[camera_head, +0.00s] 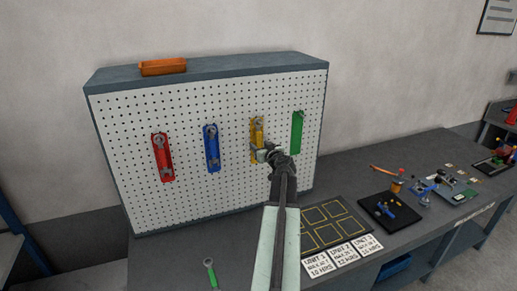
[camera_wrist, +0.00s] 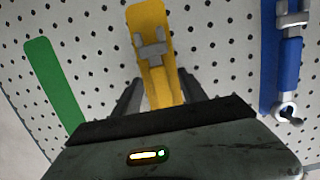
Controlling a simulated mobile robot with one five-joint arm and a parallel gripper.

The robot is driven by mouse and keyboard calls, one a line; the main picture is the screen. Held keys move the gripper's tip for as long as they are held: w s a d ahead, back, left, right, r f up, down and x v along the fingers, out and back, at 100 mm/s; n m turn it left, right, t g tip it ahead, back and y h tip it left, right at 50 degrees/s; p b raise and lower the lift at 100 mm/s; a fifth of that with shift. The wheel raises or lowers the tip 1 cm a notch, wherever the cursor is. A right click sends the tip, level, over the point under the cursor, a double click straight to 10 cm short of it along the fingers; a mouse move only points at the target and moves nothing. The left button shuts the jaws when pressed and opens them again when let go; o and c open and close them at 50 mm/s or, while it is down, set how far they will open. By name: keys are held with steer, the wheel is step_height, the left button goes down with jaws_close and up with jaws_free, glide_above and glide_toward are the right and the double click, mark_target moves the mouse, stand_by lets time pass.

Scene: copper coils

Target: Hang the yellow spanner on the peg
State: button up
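The yellow spanner (camera_head: 257,127) is upright against the yellow outline on the white pegboard. Its ring end is at the top, near the peg. I cannot tell if the ring is around the peg, as the peg itself is not clear. The wrist view, turned over, shows the spanner's grey jaw end (camera_wrist: 151,49) in front of the yellow outline (camera_wrist: 147,17). Its handle runs down between the fingers of my gripper (camera_wrist: 160,85). The fingers look apart, one on each side of the handle. In the head view my gripper (camera_head: 263,154) covers the spanner's lower end.
A red spanner (camera_head: 162,157) and a blue spanner (camera_head: 212,148) hang to the left. The green outline (camera_head: 297,134) is to the right. A green spanner (camera_head: 210,273) lies on the bench. An orange tray (camera_head: 163,67) sits on top of the pegboard.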

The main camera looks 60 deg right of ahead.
steer(key=p+v, duration=0.1)
steer(key=v, duration=0.6)
steer(key=shift+s+a, duration=0.3)
steer(key=w+a+f+n+g+y+b, duration=0.1)
steer(key=w+a+f+n+y, duration=0.15)
steer(key=w+a+f, duration=0.6)
steer(key=w+a+f+n+g+y+b, duration=0.1)
steer(key=w+a+y, duration=0.4)
steer(key=a, duration=0.9)
steer(key=w+a+f+n+g+y+b, duration=0.1)
steer(key=w+a+f+n+y, duration=0.2)
steer(key=w+a, duration=0.65)
steer(key=s+a+f+g+y+b, duration=0.1)
steer(key=a+f+g, duration=0.3)
steer(key=a, duration=0.7)
steer(key=s+a+f+g+y+b, duration=0.1)
steer(key=a+f, duration=0.5)
steer(key=a, duration=0.5)
steer(key=s+a+f+g+h+b, duration=0.1)
steer(key=s+a+f+g, duration=0.1)
steer(key=s+a, duration=0.2)
steer(key=s+a+f+g+h+b, duration=0.1)
steer(key=s+a+f+g+h, duration=0.1)
steer(key=a, duration=0.7)
steer(key=shift+s+n+g, duration=0.35)
steer(key=shift+s+g, duration=0.15)
steer(key=shift+s, duration=0.5)
